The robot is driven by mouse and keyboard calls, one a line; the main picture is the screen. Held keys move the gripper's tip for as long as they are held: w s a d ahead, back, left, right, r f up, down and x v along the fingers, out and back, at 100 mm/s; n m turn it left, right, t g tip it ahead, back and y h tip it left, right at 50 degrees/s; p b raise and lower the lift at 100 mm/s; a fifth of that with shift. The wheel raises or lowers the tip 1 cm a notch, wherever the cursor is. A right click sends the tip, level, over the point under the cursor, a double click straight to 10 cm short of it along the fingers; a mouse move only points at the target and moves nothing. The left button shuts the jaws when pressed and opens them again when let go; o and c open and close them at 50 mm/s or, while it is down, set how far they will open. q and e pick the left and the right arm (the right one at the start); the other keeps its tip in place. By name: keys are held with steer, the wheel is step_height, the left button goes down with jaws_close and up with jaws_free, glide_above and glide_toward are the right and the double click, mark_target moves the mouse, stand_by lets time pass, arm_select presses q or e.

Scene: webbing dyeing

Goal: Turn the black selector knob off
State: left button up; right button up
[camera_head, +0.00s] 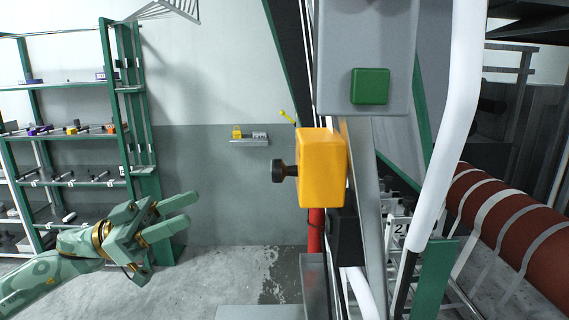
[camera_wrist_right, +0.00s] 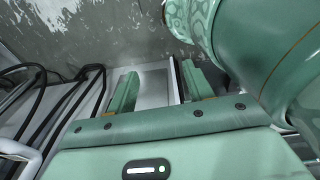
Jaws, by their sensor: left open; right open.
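The black selector knob (camera_head: 279,171) sticks out from the left side of a yellow box (camera_head: 322,167) in the middle of the head view. My left gripper (camera_head: 187,214) is open and empty, to the left of the knob and lower in the picture, apart from it. Its fingers point right, toward the knob's side. My right gripper shows in the right wrist view (camera_wrist_right: 160,88), open, with a pale grey flat surface behind its fingers. I see no knob in the right wrist view.
A grey panel with a green square button (camera_head: 370,86) is above the yellow box. A green shelf rack (camera_head: 138,130) stands at the left. A red roll (camera_head: 510,222) with pale bands lies at the right. Black cables (camera_wrist_right: 70,95) run beside my right gripper.

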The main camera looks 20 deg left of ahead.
arm_select(q)
steer(key=g, duration=0.1)
steer(key=p, duration=0.7)
glide_toward(279, 170)
steer(key=w+f+x, duration=0.1)
steer(key=w+x, duration=0.1)
steer(key=x, duration=0.6)
steer(key=shift+s+a+r+n+h, duration=0.1)
steer(key=shift+s+a+n+h, duration=0.1)
steer(key=shift+n+h, duration=0.15)
arm_select(e)
step_height(279, 170, up, 7)
steer(key=shift+s+r, duration=0.15)
steer(key=shift+s, duration=0.25)
arm_select(q)
steer(key=c, duration=1)
